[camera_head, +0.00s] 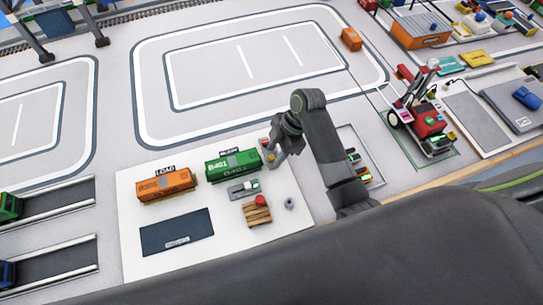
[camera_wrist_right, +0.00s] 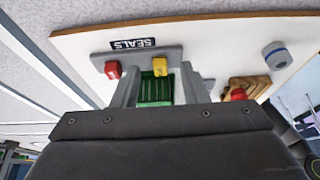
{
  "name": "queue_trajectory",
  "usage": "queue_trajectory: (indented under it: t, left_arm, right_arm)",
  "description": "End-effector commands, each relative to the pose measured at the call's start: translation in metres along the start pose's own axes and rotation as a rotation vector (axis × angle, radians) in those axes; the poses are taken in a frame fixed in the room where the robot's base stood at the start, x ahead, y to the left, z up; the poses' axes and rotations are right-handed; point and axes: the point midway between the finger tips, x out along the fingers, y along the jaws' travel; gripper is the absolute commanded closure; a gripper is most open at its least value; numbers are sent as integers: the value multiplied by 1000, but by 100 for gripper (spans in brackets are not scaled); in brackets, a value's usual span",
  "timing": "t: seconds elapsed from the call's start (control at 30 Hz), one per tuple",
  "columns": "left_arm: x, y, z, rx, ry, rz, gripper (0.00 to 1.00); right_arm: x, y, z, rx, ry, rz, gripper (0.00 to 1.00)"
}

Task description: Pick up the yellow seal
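The yellow seal (camera_wrist_right: 160,66) stands in a grey holder beside a "SEALS" label in the right wrist view. A red seal (camera_wrist_right: 113,69) is left of it in the same holder. My right gripper (camera_wrist_right: 160,92) is open, with a clear gap between its fingers. The yellow seal shows just beyond the gap, and part of the green container is seen between the fingers. In the head view my right gripper (camera_head: 277,160) is over the right edge of the white board, by the seals, and partly covers them. My left gripper is not in view.
The green container (camera_head: 233,165) and an orange container (camera_head: 166,186) stand on the white board (camera_head: 130,215) left of my right gripper. A wooden pallet with a red knob (camera_head: 257,212) and a grey ring (camera_head: 290,204) are nearby. A red machine (camera_head: 430,125) stands farther right.

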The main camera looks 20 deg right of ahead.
Motion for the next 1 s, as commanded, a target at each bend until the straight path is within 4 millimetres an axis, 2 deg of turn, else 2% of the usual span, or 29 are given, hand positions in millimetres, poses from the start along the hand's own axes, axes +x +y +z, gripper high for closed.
queue_trajectory:
  t: [0.1,0.33,0.63,1.0]
  left_arm:
    - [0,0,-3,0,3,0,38]
    - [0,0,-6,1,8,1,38]
    - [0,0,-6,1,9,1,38]
    - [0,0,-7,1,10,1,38]
  right_arm:
    - [8,0,0,-1,0,-1,60]
    - [9,0,0,-1,-1,1,61]
    - [9,0,0,-1,-1,0,100]
    - [7,0,0,-1,-1,1,100]
